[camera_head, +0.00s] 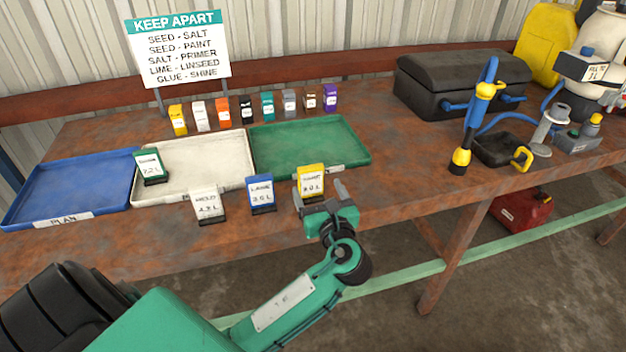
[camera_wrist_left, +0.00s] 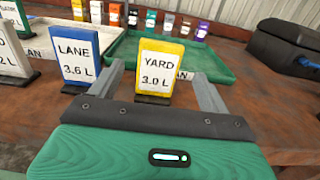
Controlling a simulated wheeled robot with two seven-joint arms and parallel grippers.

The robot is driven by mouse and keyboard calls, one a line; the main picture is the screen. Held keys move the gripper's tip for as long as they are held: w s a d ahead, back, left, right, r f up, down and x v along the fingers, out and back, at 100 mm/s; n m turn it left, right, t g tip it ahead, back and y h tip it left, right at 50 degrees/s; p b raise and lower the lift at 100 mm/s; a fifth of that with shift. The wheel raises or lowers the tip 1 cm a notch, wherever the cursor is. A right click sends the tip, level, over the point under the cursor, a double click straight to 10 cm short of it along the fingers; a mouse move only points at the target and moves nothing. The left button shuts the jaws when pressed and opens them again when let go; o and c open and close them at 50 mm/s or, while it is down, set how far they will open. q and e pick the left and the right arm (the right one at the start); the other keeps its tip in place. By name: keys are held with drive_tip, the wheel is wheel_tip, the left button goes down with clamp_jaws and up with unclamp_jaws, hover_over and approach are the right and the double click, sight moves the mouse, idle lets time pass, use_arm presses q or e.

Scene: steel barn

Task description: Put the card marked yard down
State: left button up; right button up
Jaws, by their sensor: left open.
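The yellow card marked YARD 3.0 L (camera_head: 311,181) stands upright in a dark foot on the rusty bench (camera_head: 400,184), in front of the green tray (camera_head: 360,152). In the left wrist view the yard card (camera_wrist_left: 161,69) shows between my fingers. My left gripper (camera_head: 320,193) is open, with a finger at either side of the card and a visible gap on both sides. The green tray (camera_wrist_left: 215,64) lies behind the card and is empty. My right gripper is not in view.
A blue LANE card (camera_head: 261,193) and a white card (camera_head: 208,204) stand left of it. A green card (camera_head: 150,166) stands at the white tray (camera_head: 195,142). A blue tray (camera_head: 75,190) lies far left. Several small coloured containers line the back, below a KEEP APART sign (camera_head: 178,50).

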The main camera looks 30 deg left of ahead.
use_arm(q)
drive_tip(key=v, duration=0.5)
drive_tip(key=shift+s+d, duration=0.1)
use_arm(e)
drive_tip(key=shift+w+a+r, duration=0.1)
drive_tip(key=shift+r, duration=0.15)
